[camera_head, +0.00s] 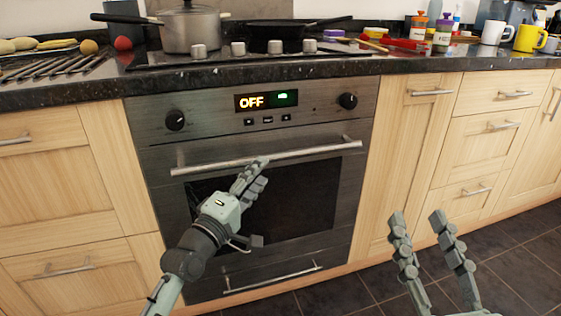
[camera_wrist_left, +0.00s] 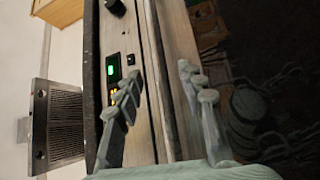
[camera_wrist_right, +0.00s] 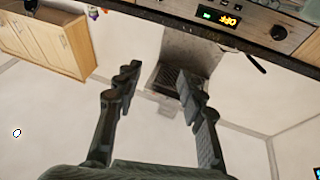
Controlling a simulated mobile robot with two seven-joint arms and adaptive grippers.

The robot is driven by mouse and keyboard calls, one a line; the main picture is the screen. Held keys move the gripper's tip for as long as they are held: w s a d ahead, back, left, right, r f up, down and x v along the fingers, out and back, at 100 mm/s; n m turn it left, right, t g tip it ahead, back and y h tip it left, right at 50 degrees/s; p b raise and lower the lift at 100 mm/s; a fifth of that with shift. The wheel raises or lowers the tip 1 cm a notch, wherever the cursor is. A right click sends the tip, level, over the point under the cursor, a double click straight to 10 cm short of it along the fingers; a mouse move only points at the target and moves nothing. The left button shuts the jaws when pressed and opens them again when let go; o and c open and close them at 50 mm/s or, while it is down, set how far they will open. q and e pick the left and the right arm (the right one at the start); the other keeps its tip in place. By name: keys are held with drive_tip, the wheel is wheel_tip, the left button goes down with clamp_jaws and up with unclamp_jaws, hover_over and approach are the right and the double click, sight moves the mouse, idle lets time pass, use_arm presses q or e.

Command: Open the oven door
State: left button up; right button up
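The oven (camera_head: 160,160) has a steel front, and its door (camera_head: 310,205) with a dark window looks closed. A long horizontal bar handle (camera_head: 215,164) crosses the top of the door. My left gripper (camera_head: 262,168) is at the middle of this handle and hides a little of the door. In the left wrist view its two fingers (camera_wrist_left: 160,88) are apart, with the handle (camera_wrist_left: 178,65) running between them. I cannot tell whether they touch it. My right gripper (camera_head: 418,218) is open and empty, in front of the cabinets right of the oven. It also shows open in the right wrist view (camera_wrist_right: 157,85).
The control panel has two knobs (camera_head: 175,120) and a display (camera_head: 266,100) reading OFF. A lower drawer handle (camera_head: 270,279) sits beneath the door. Wooden cabinets (camera_head: 60,185) flank the oven. A pot (camera_head: 190,26) stands on the hob. The floor (camera_head: 345,290) looks clear.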

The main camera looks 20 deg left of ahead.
sight(270, 161)
use_arm(q)
drive_tip(key=shift+w+d+r, duration=0.1)
drive_tip(key=shift+w+r, duration=0.1)
drive_tip(key=shift+w, duration=0.25)
drive_tip(key=x, duration=0.6)
drive_tip(key=shift+w, duration=0.25)
drive_tip(key=shift+c, duration=0.6)
clamp_jaws()
